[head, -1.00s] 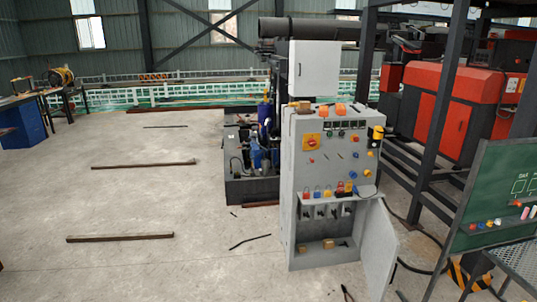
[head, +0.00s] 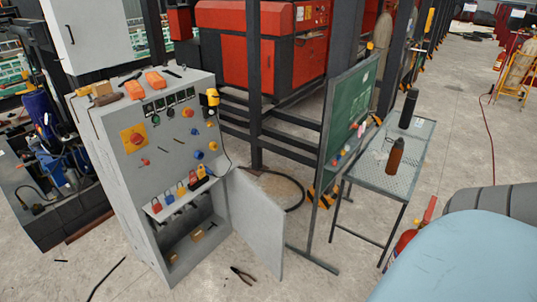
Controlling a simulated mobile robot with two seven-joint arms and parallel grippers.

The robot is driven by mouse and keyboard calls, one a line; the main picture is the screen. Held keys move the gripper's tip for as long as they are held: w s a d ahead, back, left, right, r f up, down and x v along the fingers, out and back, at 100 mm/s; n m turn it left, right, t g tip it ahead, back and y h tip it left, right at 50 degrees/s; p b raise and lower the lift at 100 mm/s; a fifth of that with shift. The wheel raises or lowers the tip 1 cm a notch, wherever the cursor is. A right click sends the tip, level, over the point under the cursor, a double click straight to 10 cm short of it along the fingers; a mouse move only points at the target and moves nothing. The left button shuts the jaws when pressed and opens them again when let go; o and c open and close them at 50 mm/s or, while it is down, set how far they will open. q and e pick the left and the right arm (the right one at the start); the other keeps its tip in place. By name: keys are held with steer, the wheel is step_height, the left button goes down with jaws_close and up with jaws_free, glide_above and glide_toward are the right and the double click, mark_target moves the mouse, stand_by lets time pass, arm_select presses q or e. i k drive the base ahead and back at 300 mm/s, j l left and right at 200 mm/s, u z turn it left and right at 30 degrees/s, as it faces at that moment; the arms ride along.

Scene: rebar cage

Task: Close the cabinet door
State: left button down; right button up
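The grey control cabinet (head: 112,176) stands left of centre in the head view. Its upper panel carries buttons, gauges and a yellow-and-red switch. Its lower door (head: 255,226) stands wide open, swung out to the right from the hinge side. Inside the open lower compartment (head: 190,244) are a shelf edge with several coloured padlocks (head: 181,190) and small brown blocks below. Neither of my grippers shows in the head view.
Pliers (head: 243,275) lie on the floor just in front of the door. A green board (head: 347,118) and a metal mesh table (head: 418,158) with two bottles stand to the right. A fire extinguisher (head: 405,243) and a pale blue rounded shape (head: 450,262) fill the lower right.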

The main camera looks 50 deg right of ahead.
mark_target(257, 219)
steer(key=i+l+z, duration=0.1)
steer(key=i+z, duration=0.7)
steer(key=i+j+z, duration=0.15)
steer(key=i+z, duration=0.25)
steer(key=i+l+z, duration=0.1)
steer(key=i+z, duration=0.15)
steer(key=z, duration=0.15)
steer(key=i+z, duration=0.25)
steer(key=z, duration=0.15)
steer(key=i+j+z, duration=0.1)
steer(key=i+z, duration=0.3)
steer(key=i, duration=0.25)
